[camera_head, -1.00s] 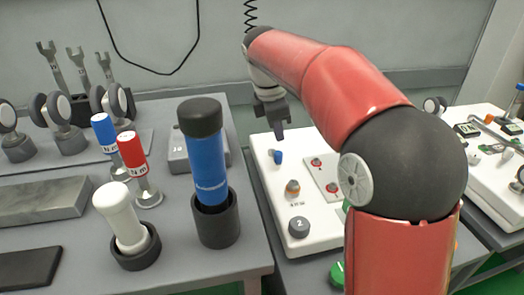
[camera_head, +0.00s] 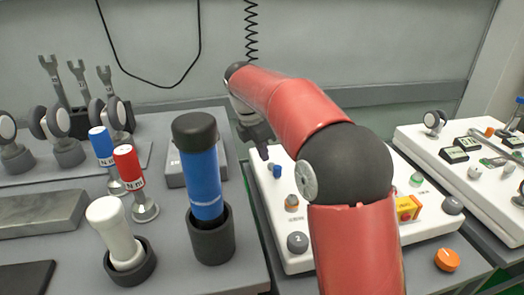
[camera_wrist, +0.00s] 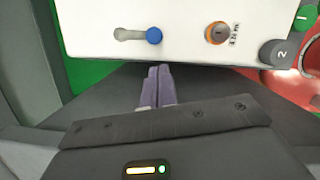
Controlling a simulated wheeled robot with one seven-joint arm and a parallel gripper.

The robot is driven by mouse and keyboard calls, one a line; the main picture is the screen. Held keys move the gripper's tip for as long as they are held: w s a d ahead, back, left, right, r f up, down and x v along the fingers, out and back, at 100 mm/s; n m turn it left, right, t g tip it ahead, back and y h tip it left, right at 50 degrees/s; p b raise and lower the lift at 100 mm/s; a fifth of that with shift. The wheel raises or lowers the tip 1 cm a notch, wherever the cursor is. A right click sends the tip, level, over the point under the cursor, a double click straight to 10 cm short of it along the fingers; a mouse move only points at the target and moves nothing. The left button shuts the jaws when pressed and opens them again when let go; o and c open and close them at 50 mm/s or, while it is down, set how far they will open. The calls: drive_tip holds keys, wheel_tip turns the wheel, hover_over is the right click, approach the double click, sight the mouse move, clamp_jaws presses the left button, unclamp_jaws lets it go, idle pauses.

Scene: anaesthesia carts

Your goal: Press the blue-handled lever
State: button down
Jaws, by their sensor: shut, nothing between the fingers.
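The blue-handled lever (camera_head: 276,170) stands on the white panel (camera_head: 277,218), near its far left part in the head view. In the wrist view its round blue end (camera_wrist: 154,36) sits at the right end of a short grey stem or slot. My gripper (camera_head: 262,153) is shut and empty, pointing down, just left of and beyond the lever in the head view. In the wrist view the closed fingertips (camera_wrist: 160,68) are just below the panel's edge, apart from the lever. The exact height gap cannot be told.
An orange-ringed knob (camera_wrist: 216,33) and a dark knob marked 2 (camera_wrist: 273,53) share the panel. A tall blue cylinder (camera_head: 204,180) stands in a dark holder on the left bench, close to the panel. My arm hides the panel's middle.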

drive_tip(key=x, duration=0.6)
drive_tip(key=shift+f+b, duration=0.3)
drive_tip(key=shift+b, duration=0.1)
